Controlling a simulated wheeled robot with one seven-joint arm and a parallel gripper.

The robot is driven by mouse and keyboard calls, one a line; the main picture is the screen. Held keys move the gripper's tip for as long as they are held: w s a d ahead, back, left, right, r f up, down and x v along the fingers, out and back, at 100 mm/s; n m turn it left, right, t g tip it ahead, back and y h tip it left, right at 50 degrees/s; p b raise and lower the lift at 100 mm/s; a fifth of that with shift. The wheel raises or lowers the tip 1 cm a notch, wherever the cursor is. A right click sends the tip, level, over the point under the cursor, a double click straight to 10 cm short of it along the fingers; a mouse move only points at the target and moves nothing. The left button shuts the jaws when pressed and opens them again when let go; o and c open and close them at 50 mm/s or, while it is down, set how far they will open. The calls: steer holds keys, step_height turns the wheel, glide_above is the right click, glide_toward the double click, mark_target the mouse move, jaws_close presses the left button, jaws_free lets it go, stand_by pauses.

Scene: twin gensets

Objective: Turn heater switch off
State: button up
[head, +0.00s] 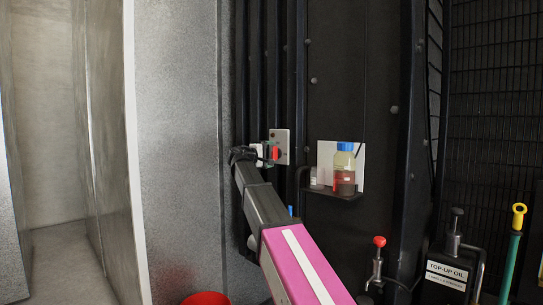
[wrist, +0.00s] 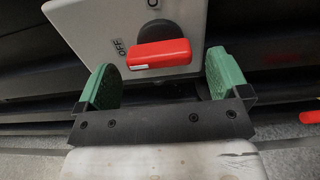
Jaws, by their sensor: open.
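The heater switch is a pale plate (wrist: 95,27) with a black round knob (wrist: 157,30) and a red handle (wrist: 158,54). An OFF label is left of the knob in the wrist view, and part of another label shows at the top edge. The red handle lies nearly level across that view; which label it is set to I cannot tell. My gripper (wrist: 160,82) is open, with one green pad to each side of the handle and gaps between. In the head view the plate (head: 283,140) and handle (head: 275,152) are partly hidden by my gripper (head: 262,156).
Right of the switch, a small shelf (head: 330,193) holds a blue-capped bottle (head: 345,170). Lower right are a red-knobbed valve (head: 379,242), a top-up oil can (head: 447,273) and a green-yellow rod (head: 515,245). A red round thing (head: 205,298) is at the bottom.

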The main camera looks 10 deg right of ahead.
steer(key=v, duration=0.9)
